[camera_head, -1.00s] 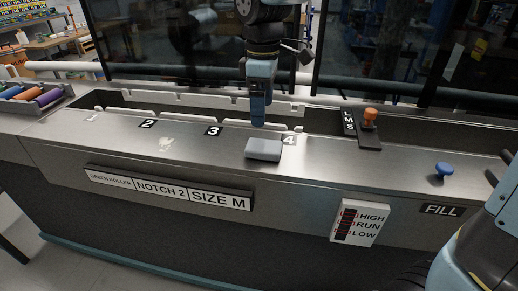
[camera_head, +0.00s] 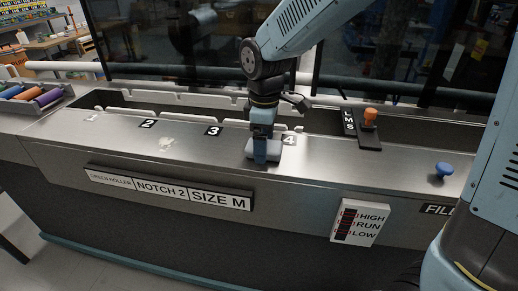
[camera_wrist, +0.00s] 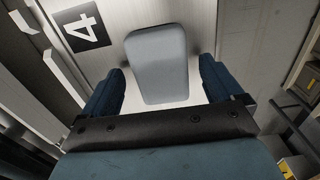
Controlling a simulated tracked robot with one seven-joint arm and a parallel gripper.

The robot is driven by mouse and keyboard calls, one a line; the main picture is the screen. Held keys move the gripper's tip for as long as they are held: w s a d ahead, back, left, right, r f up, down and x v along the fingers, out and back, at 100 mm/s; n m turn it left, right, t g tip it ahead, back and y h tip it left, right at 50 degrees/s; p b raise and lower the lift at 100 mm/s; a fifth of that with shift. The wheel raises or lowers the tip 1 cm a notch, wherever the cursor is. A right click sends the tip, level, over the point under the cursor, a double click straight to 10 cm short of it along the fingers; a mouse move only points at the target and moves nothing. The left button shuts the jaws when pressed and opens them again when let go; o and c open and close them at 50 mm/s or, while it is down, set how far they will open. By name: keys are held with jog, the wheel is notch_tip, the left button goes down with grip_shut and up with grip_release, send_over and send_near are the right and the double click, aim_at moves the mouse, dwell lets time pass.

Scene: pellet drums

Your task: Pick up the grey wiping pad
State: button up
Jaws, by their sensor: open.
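The grey wiping pad (camera_wrist: 156,62) lies on the metal ledge near the number 4 label. In the head view the pad (camera_head: 291,152) is partly hidden behind my gripper (camera_head: 261,158), which points down at it. In the wrist view the pad sits between the two blue fingers of my gripper (camera_wrist: 160,90), and a strip of ledge shows on each side of it. The fingers are open and do not appear to touch the pad. The pad reaches beyond the fingertips at the top of the wrist view.
A slotted rail (camera_head: 190,117) runs behind the ledge. An orange knob (camera_head: 369,116) on a dark plate and a blue knob (camera_head: 444,169) stand to the right. Colored rollers (camera_head: 30,93) lie in a tray at far left.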

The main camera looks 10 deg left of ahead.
jog(key=c, duration=1.2)
jog(key=shift+c, duration=0.2)
jog(key=shift+r, duration=0.1)
jog(key=shift+r, duration=0.25)
notch_tip(320, 180, up, 2)
jog(key=shift+r, duration=0.25)
jog(key=s+d+r, duration=0.7)
jog(key=s+r, duration=0.2)
jog(key=s, duration=0.3)
jog(key=shift+r, duration=0.4)
